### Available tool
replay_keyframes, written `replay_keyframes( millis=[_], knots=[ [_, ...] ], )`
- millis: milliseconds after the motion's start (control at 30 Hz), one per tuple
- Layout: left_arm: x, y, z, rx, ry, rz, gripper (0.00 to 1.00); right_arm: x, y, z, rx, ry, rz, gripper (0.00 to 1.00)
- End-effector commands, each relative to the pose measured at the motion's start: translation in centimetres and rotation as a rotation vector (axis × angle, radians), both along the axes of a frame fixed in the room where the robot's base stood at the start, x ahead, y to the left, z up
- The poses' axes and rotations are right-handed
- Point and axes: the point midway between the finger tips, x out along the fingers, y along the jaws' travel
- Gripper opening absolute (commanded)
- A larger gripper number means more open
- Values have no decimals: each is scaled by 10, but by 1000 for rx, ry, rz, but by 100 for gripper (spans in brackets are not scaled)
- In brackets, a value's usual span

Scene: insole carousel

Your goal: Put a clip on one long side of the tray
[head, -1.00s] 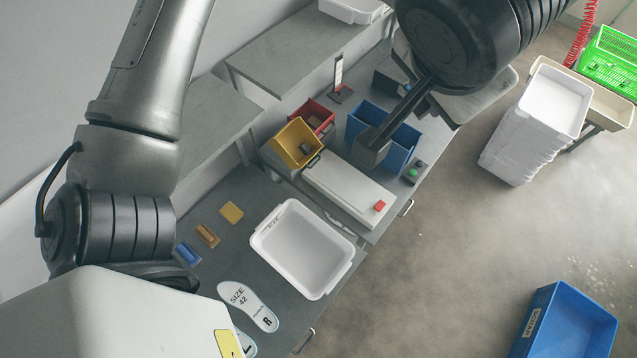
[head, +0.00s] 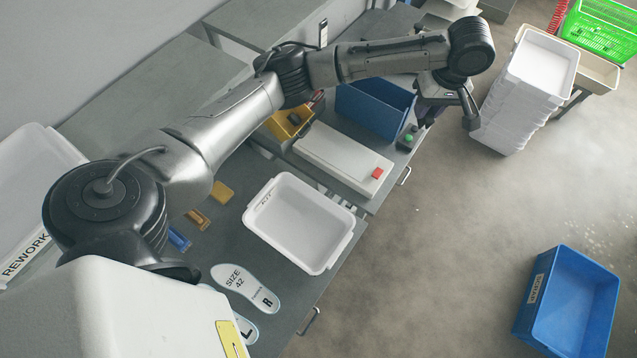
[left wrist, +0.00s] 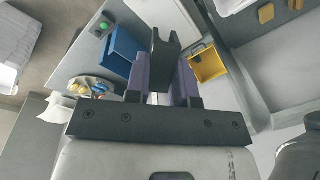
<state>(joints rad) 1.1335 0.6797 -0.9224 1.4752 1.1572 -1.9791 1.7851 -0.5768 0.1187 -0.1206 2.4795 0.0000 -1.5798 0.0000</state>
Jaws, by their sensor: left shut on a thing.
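The white tray (head: 300,222) lies on the grey bench in the middle of the head view, its inside empty. My left gripper (head: 447,108) is beyond the blue bin, near the bench's right edge, well away from the tray. In the left wrist view, its purple fingers (left wrist: 160,78) are shut on a dark piece with a notched end (left wrist: 161,45), seemingly the clip. In the head view the held piece is hard to tell from the dark gripper. My right gripper is out of view.
A blue bin (head: 372,112), a yellow bin (head: 279,128) and a white box with a red button (head: 340,160) stand behind the tray. Insoles (head: 245,288) and small coloured blocks (head: 198,218) lie left of it. A blue crate (head: 567,305) stands on the floor.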

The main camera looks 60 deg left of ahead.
Motion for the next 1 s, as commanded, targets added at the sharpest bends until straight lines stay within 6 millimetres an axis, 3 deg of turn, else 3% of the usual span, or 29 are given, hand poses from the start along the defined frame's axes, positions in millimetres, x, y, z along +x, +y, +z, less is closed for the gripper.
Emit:
replay_keyframes(
  millis=[33, 133, 300, 500, 700, 1000],
  knots=[
    [-3, 13, -29, -20, 11, 61, 1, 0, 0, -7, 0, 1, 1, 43],
    [-9, 39, -71, -48, 7, 179, 1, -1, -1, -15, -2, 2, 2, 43],
    [-34, 99, -157, -105, -12, 411, 1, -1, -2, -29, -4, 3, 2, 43],
    [-78, 157, -237, -159, -45, 620, 1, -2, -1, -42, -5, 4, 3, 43],
    [-121, 200, -291, -197, -76, 763, 1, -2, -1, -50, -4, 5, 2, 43],
    [-159, 230, -327, -226, -104, 862, 1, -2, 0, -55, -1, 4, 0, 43]
  ],
)
